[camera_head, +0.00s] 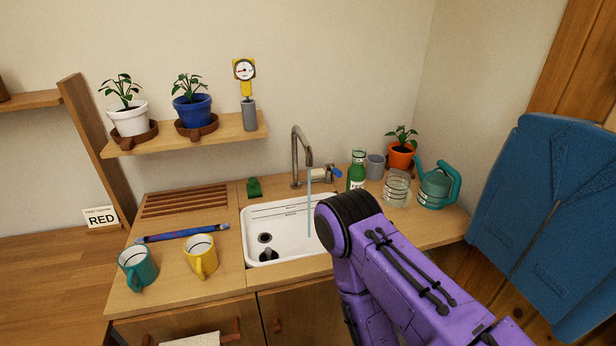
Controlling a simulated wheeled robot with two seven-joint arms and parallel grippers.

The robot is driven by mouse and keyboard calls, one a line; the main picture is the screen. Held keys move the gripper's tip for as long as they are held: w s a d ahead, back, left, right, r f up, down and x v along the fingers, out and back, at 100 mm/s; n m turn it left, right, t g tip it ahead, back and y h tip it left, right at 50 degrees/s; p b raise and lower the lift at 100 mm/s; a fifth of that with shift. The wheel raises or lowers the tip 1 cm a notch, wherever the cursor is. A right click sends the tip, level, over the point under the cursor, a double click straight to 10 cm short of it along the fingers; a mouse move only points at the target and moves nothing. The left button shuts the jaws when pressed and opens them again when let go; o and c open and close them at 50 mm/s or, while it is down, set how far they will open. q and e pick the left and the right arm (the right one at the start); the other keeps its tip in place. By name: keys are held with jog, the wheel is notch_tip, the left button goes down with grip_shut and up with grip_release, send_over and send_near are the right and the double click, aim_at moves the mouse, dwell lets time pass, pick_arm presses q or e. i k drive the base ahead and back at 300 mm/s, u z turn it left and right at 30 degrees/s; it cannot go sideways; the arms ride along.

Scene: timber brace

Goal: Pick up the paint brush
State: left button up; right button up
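A long, thin blue item with a dark left end, which looks like the paint brush (183,233), lies on the wooden counter left of the sink. It lies just behind a teal mug (138,268) and a yellow mug (200,257), and nothing touches it. My purple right arm comes in from the lower right, with its black joint in front of the sink's right side. Its gripper is out of view or hidden. My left arm and gripper are not in view.
Water runs from the tap (302,160) into the white sink (290,215). A green bottle (356,172), a glass jar (396,190) and a teal watering can (437,186) stand right. Potted plants and a gauge (245,80) are on the shelf (150,145).

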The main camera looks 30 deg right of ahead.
aim_at(192, 232)
jog(key=z, duration=0.05)
jog(key=k, duration=0.5)
jog(key=z, duration=0.65)
jog(key=i, duration=1)
jog(key=u, duration=1.1)
